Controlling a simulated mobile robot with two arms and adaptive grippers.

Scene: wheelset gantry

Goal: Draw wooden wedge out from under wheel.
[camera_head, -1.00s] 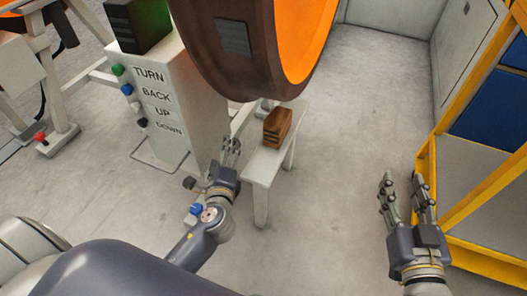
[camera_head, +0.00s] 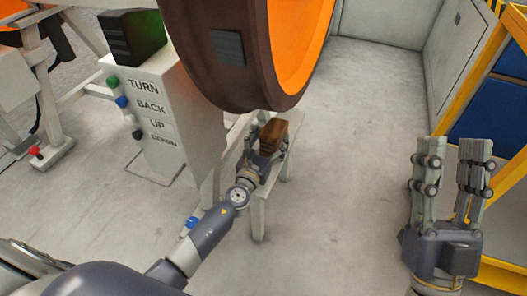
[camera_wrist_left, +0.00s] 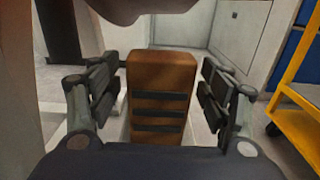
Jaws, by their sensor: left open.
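The wooden wedge (camera_head: 272,134) is a brown block with dark grooves, resting on a narrow white stand below the wheel (camera_head: 232,75). In the left wrist view the wedge (camera_wrist_left: 160,97) stands upright between the two fingers of my left gripper (camera_wrist_left: 160,105). Those fingers are open, with a visible gap on each side of the wedge. In the head view my left gripper (camera_head: 265,150) is at the wedge's near side and partly hides it. My right gripper (camera_head: 452,165) is raised at the right, fingers apart and empty, away from the wedge.
The white stand (camera_head: 262,205) has thin legs. A white control post (camera_head: 155,130) with colored buttons stands left of it. A yellow frame (camera_head: 505,190) with blue panels is at the right. The floor between stand and frame is clear.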

